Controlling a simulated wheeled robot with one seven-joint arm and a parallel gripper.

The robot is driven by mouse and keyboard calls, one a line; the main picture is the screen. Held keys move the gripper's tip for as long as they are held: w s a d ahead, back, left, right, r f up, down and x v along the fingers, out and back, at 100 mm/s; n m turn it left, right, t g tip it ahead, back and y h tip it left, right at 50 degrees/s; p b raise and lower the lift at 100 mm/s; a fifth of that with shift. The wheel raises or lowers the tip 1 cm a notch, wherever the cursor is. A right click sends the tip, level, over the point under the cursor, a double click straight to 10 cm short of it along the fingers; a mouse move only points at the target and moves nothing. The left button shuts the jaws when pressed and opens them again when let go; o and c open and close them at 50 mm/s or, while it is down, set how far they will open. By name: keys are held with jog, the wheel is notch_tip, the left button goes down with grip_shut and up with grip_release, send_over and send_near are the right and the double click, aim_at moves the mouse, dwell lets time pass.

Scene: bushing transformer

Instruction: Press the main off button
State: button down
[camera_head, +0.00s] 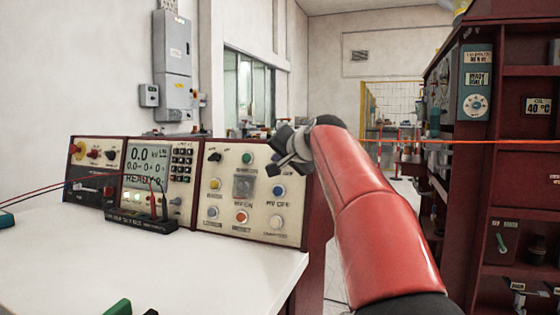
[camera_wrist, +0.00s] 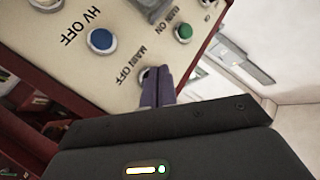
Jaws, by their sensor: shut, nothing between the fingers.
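The control panel (camera_head: 223,207) is cream with labelled buttons and stands at the back of the white table. In the wrist view the panel (camera_wrist: 120,68) is tilted and upside down. The main off button (camera_wrist: 143,75) shows only part of its rim beside its "MAIN OFF" label; my fingers cover the rest. My gripper (camera_wrist: 158,72) is shut and empty, its fingertips at that button; I cannot tell whether they touch it. In the head view my gripper (camera_head: 284,158) is at the panel's upper right and hides the button.
The green main on button (camera_wrist: 183,33) and the blue HV off button (camera_wrist: 101,40) lie close to my fingertips. A meter unit (camera_head: 150,180) stands left of the panel. A dark red rack (camera_head: 505,170) stands at the right. The white table (camera_head: 150,255) is mostly clear in front.

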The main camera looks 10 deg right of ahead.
jog(key=shift+w+d+f, duration=0.1)
jog(key=shift+w+d, duration=0.2)
jog(key=shift+w, duration=0.1)
dwell(0.5)
jog(key=shift+s+a, duration=0.1)
jog(key=shift+s+a+r, duration=0.2)
jog(key=shift+s+a, duration=0.2)
jog(key=shift+s, duration=0.2)
jog(key=shift+s+a, duration=0.1)
jog(key=shift+s+a+r, duration=0.3)
jog(key=shift+s+a, duration=0.4)
jog(key=shift+s, duration=0.25)
jog(key=shift+s+a+r, duration=0.3)
jog(key=shift+s+a, duration=0.35)
jog(key=shift+s, duration=0.3)
dwell(2.3)
